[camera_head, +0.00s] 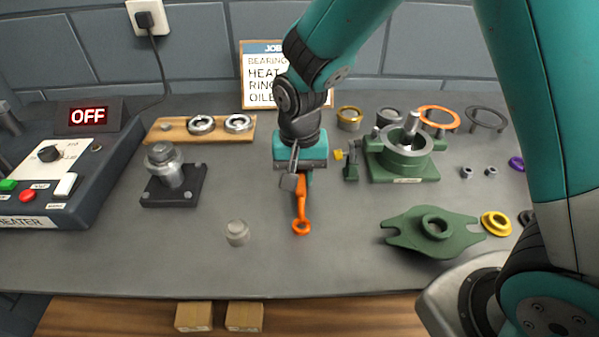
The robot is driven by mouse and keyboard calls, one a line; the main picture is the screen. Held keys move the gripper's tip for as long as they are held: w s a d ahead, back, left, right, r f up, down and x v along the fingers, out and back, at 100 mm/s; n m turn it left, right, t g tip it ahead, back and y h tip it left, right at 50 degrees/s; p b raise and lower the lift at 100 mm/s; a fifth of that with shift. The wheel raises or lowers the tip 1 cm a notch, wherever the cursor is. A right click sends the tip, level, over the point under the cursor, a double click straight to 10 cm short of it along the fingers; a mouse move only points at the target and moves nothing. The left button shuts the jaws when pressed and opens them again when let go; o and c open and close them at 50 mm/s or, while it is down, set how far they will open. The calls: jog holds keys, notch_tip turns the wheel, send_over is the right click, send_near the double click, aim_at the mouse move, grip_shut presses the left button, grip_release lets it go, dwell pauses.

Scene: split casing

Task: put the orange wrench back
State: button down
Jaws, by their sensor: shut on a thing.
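The orange wrench (301,211) hangs from my gripper (298,180) near the middle of the bench, its ring end pointing toward the front edge. My gripper is shut on the wrench's upper end, and the jaws hide part of it. I cannot tell whether the ring end touches the bench top or is slightly above it.
A green housing (403,165) stands right of my gripper, with a green cover (432,232) in front of it. A grey cylinder (237,232) and a dark stand (173,185) are to the left. A heater (65,165) reads OFF. The front middle is clear.

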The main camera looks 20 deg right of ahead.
jog(key=shift+f+b, duration=0.35)
jog(key=shift+f, duration=0.2)
dwell(0.4)
jog(key=c, duration=0.9)
grip_release()
notch_tip(320, 180, up, 18)
jog(key=f+p, duration=0.1)
jog(key=s+r+n+y+p, duration=0.1)
jog(key=s+n, duration=0.2)
jog(key=s, duration=0.2)
jog(key=s+r+n+y+p, duration=0.1)
jog(key=s+r+n, duration=0.1)
jog(key=s, duration=0.4)
jog(key=s+r+n+y+p, duration=0.1)
jog(key=s+n, duration=0.3)
jog(key=s, duration=0.1)
jog(key=shift+s+a+r+n+y, duration=0.15)
jog(key=shift+s+n+y, duration=0.15)
jog(key=shift+s, duration=0.1)
